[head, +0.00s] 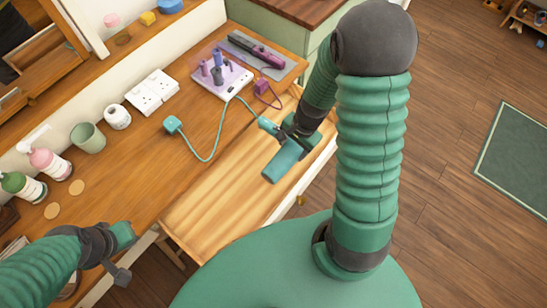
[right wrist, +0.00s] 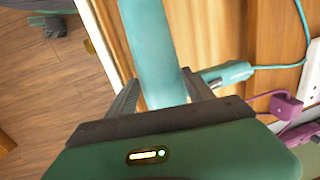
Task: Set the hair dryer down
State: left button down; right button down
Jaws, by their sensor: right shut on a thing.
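The teal hair dryer (head: 282,162) is in my right gripper (head: 291,137), over the lighter wooden surface (head: 215,195) at the desk's front, which looks like a pulled-out drawer. In the right wrist view, the dryer's barrel (right wrist: 150,50) lies between the two fingers (right wrist: 160,100), and its handle (right wrist: 228,75) points right with the cord leaving it. I cannot tell whether the dryer touches the wood. Its teal plug (head: 172,124) lies on the desk, joined by the cord. My left gripper (head: 121,268) is at the lower left, apart from everything; its fingers are unclear.
A white power strip (head: 222,78) with several plugs and a purple hair straightener (head: 257,50) on a grey mat stand at the desk's back. A purple plug (head: 262,86) lies near the dryer.

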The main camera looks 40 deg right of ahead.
notch_tip(320, 180, down, 9)
jog(key=b, duration=0.2)
jog(key=shift+a+b, duration=0.15)
jog(key=shift+b, duration=0.2)
jog(key=shift+s+r, duration=0.1)
jog(key=c, duration=0.7)
grip_release()
jog(key=shift+o, duration=0.2)
